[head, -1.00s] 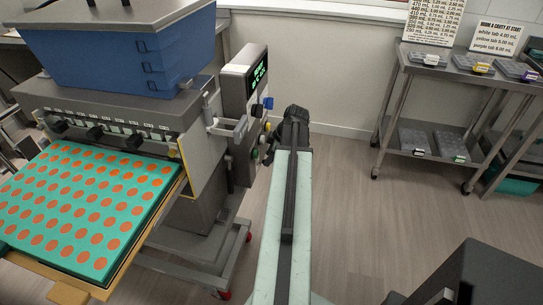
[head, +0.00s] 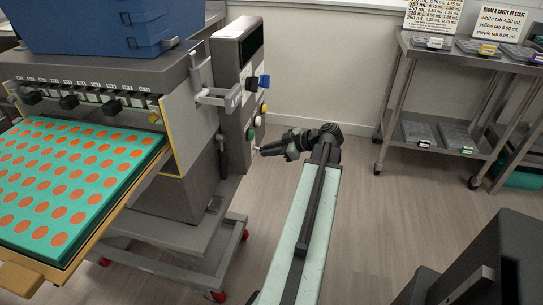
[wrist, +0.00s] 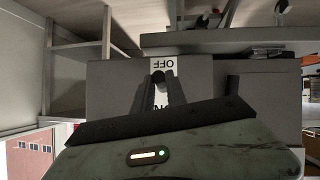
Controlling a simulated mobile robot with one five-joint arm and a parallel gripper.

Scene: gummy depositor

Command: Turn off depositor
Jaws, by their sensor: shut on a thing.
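The depositor (head: 175,85) stands at the left with a grey control box (head: 228,62) on its right side. Its screen (head: 252,42) looks dark. My gripper (head: 262,150) reaches the low part of the box from the right. In the wrist view, my gripper (wrist: 159,85) is shut on the power switch, whose dark lever tip (wrist: 157,76) shows between the fingertips. The lever tip lies close to the upside-down OFF label (wrist: 168,63). The ON label (wrist: 161,105) is partly hidden between the fingers.
Blue (head: 264,81), yellow (head: 263,108) and green (head: 250,134) knobs sit on the box near my gripper. A mold tray (head: 75,185) with orange-filled cavities lies at the left. A steel cart (head: 440,150) stands at the right. Floor between is clear.

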